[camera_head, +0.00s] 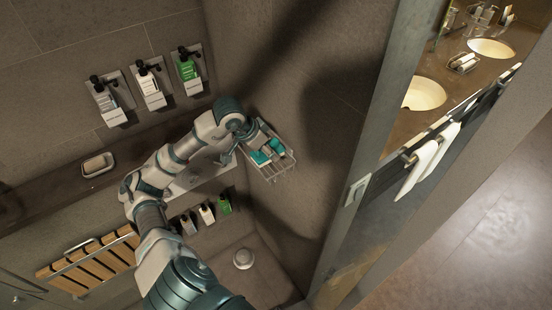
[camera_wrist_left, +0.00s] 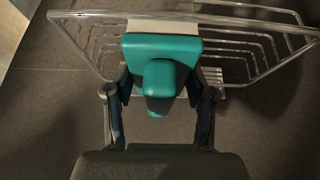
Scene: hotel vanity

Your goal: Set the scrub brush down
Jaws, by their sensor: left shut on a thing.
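The scrub brush (camera_wrist_left: 160,48) is teal with a raised knob-like grip, seen close up in the left wrist view. My left gripper (camera_wrist_left: 160,90) has a finger on each side of the grip and is shut on it. The brush is at the wire basket (camera_wrist_left: 255,47), overlapping its near rim; I cannot tell whether it touches the basket floor. In the head view, teal parts of the brush (camera_head: 260,157) show in the wall-mounted basket (camera_head: 286,164), with my left gripper (camera_head: 256,146) partly covering them. The right gripper is not in view.
Three dispensers (camera_head: 150,83) hang on the back wall, above a ledge with a soap dish (camera_head: 98,164). A slatted wooden seat (camera_head: 90,267) is at lower left. A door frame edge (camera_head: 375,130) stands right of the basket, with the sink counter (camera_head: 440,90) beyond.

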